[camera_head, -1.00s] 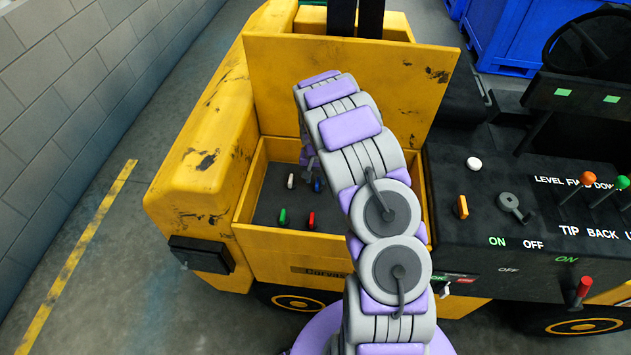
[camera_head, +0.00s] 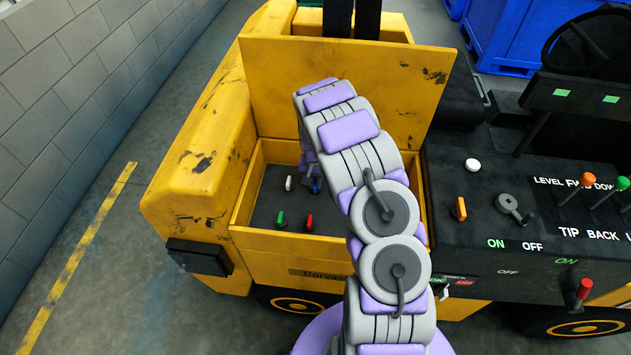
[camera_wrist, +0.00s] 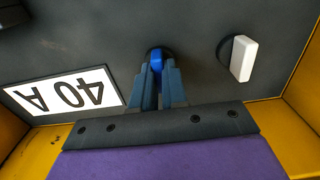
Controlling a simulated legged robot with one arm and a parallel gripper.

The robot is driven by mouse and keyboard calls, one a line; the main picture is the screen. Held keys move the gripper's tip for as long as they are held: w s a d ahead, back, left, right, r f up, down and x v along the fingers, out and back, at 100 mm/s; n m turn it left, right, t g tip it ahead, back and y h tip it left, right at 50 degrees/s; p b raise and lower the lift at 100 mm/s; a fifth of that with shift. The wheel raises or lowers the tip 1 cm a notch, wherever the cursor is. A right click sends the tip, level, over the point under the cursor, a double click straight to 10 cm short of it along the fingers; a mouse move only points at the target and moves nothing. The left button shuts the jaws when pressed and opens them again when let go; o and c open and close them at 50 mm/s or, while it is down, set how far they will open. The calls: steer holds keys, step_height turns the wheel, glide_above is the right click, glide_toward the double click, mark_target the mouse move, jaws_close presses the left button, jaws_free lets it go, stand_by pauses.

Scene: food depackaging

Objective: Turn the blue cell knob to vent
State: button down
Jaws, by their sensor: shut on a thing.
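The blue knob (camera_wrist: 156,60) stands on the dark floor of the yellow open compartment, between the fingertips of my gripper (camera_wrist: 158,82) in the wrist view. The fingers are shut on it and cover much of its sides. In the head view the blue knob (camera_head: 316,186) is a small spot beside my arm, and my gripper (camera_head: 309,180) is partly hidden by the arm. No vent marking is readable near the knob.
A white knob (camera_wrist: 243,58) is right of the blue one in the wrist view. A "40 A" label (camera_wrist: 65,95) lies left. Green (camera_head: 281,219) and red (camera_head: 309,222) knobs stand nearer the front. Yellow walls and a raised lid (camera_head: 345,85) enclose the compartment.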

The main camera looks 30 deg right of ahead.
stand_by(0.4)
steer(key=shift+r+n+p, duration=0.1)
steer(key=shift+n+p, duration=0.55)
steer(key=shift+n, duration=0.05)
steer(key=n+p, duration=0.2)
steer(key=n, duration=0.1)
steer(key=n+p, duration=0.2)
steer(key=n, duration=0.7)
steer(key=shift+p, duration=0.35)
steer(key=shift+n+b, duration=0.35)
steer(key=shift+n, duration=1.95)
